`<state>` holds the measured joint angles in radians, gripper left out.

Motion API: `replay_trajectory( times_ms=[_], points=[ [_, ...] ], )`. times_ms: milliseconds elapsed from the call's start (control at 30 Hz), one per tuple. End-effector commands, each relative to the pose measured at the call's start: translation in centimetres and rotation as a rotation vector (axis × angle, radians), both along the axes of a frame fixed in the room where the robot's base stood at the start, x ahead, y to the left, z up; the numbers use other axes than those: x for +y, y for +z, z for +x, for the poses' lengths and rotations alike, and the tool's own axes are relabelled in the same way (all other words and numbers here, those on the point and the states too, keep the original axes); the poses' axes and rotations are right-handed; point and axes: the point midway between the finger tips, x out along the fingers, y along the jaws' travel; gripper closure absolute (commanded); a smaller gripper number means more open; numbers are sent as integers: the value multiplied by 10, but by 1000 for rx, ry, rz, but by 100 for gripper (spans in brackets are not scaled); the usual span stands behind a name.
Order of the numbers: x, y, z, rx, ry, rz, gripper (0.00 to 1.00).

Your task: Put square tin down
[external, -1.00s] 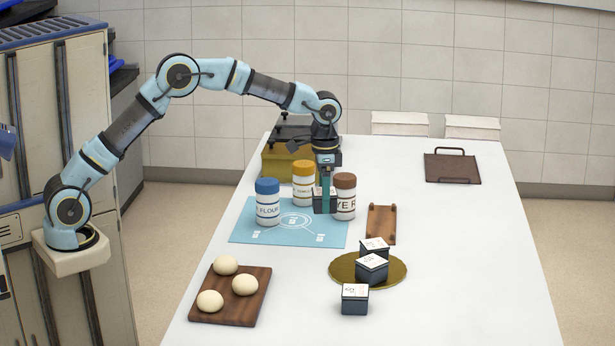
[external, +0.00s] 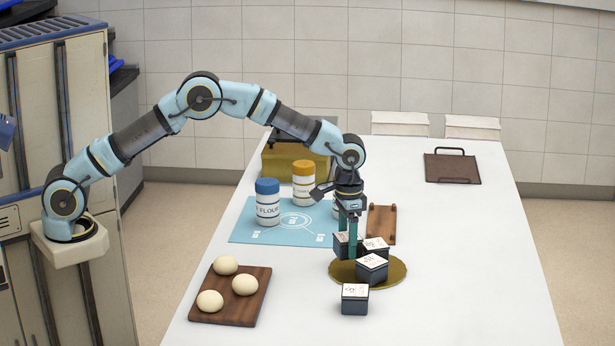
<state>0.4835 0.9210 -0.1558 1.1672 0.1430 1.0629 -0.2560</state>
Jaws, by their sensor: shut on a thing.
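My gripper (external: 348,240) is shut on a dark square tin (external: 340,247) with a pale lid. It holds this tin over the back left edge of the round gold board (external: 396,272). Whether the tin touches the board cannot be told; the fingers hide part of it. Two more square tins stand on the board close to its right: a rear one (external: 377,244) and a front one (external: 371,270). Another square tin (external: 354,300) stands on the white table just in front of the board.
A blue mat (external: 248,234) behind holds a blue-lidded flour jar (external: 267,203) and a yellow-lidded jar (external: 303,184); a third jar is mostly hidden by my gripper. A small wooden board (external: 382,224) lies behind the tins. A dough board (external: 257,306) lies front left.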

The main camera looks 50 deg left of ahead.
Motion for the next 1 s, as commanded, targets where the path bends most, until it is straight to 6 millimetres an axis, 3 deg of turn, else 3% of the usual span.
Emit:
replay_trajectory(
  times_ms=[167, 533, 567, 767, 1000],
  points=[
    [0, -21, -1, 2, 0, 1, 95],
    [0, -27, 0, 0, 0, 0, 95],
    [0, -26, 0, 1, 0, 0, 22],
    [0, -26, 0, 1, -1, 0, 0],
    [0, -25, 0, 1, -1, 0, 0]
  ],
)
